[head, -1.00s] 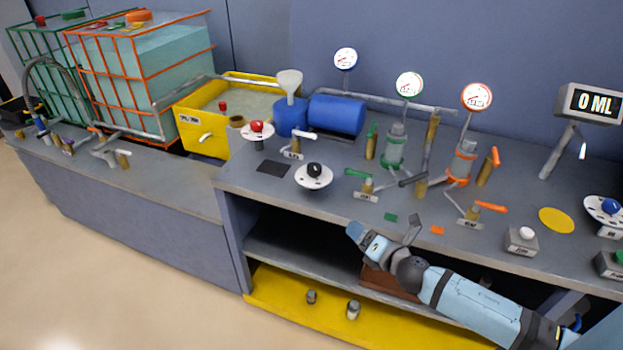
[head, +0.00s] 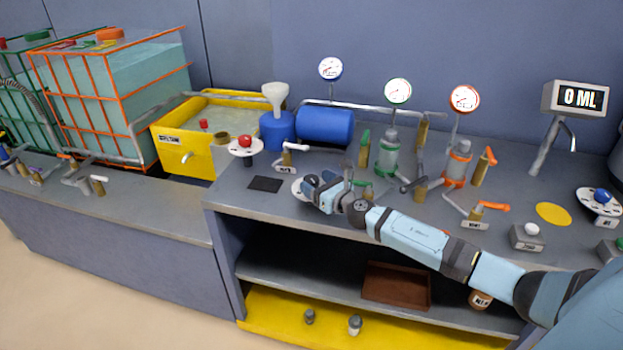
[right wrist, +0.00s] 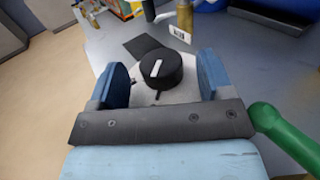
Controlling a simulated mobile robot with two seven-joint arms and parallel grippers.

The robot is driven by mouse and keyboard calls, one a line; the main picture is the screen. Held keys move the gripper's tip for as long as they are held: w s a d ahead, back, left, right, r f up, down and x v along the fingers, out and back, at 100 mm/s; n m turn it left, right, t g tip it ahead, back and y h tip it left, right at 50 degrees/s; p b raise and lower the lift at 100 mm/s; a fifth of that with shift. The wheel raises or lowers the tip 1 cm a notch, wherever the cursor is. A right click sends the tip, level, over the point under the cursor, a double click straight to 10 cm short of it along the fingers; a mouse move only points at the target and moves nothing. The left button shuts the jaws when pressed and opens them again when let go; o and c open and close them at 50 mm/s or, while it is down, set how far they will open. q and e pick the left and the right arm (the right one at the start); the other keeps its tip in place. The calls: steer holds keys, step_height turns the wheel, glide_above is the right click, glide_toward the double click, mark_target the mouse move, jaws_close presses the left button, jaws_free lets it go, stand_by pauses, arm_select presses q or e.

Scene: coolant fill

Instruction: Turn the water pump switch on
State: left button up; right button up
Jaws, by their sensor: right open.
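A black round knob with a white pointer line (right wrist: 160,70) sits on a white dial plate (right wrist: 165,97) on the bench. In the head view the plate's left edge (head: 297,188) shows, and my right gripper (head: 313,190) covers most of the rest. My right gripper (right wrist: 163,82) is open, with one blue finger on each side of the knob in the right wrist view. I cannot tell whether the fingers touch it. No label naming the water pump is readable on this dial. My left gripper is not in view.
A red knob on a white dial (head: 245,142) stands behind left, near a black mat (head: 265,184). A green-handled valve (head: 362,188) is close to my right arm. A blue knob dial (head: 601,195) and a white push button (head: 532,230) are at the right.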

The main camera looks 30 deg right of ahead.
steer(key=shift+w+a, duration=0.1)
steer(key=shift+w, duration=0.95)
steer(key=shift+w+a, duration=0.1)
steer(key=shift+w, duration=0.15)
